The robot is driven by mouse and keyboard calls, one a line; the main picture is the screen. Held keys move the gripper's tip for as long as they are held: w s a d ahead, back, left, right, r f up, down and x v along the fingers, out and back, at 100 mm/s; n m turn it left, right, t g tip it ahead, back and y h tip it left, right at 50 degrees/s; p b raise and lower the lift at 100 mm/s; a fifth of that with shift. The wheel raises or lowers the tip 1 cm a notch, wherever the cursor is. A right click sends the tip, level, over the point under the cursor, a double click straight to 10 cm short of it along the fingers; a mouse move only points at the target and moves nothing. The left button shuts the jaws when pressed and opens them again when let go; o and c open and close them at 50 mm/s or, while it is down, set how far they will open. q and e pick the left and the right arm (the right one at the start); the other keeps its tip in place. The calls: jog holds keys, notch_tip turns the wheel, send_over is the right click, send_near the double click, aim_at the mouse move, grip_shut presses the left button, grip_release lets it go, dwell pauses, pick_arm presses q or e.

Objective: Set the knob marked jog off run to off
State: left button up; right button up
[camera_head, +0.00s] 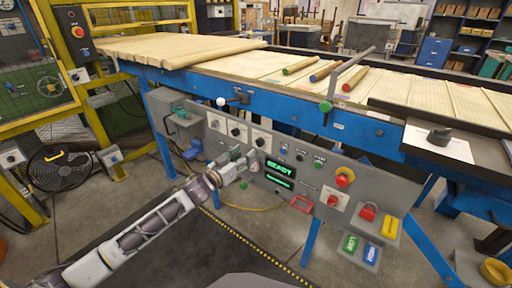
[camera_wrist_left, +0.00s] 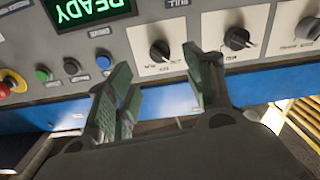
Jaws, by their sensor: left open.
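A grey control panel (camera_head: 310,172) hangs below the blue machine frame. Three black knobs on white plates sit in its upper left: a left knob (camera_head: 214,124), a middle knob (camera_head: 237,131) and a right knob (camera_head: 260,141). I cannot read which is marked jog off run. In the left wrist view, which is upside down, the right knob (camera_wrist_left: 160,50) and middle knob (camera_wrist_left: 237,38) show clearly; the left knob (camera_wrist_left: 312,28) is cut off. My left gripper (camera_head: 241,158) is open and empty, just below the knobs. Its fingers (camera_wrist_left: 160,84) appear apart from every knob. My right gripper is not in view.
A green READY display (camera_head: 279,168), small buttons, a red emergency stop (camera_head: 345,177) and a red padlock (camera_head: 367,211) are to the right on the panel. A blue conveyor (camera_head: 240,95) with turned wood runs above. A fan (camera_head: 60,168) stands at the left.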

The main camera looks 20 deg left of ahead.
aim_at(257, 145)
pick_arm(q)
jog(key=x, duration=0.3)
jog(key=shift+w+d+b, duration=0.1)
jog(key=shift+w+b, duration=0.2)
jog(key=shift+b, duration=0.05)
jog(key=shift+x, duration=0.95)
jog(key=shift+b+x, duration=0.4)
jog(key=shift+x, duration=0.4)
jog(key=shift+w+d, duration=0.15)
jog(key=shift+w, duration=0.35)
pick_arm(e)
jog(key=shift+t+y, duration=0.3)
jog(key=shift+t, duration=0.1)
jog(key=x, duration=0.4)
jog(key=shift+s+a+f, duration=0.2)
pick_arm(q)
jog(key=shift+c, duration=0.3)
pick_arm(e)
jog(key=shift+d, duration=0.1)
pick_arm(q)
jog(key=c, duration=1)
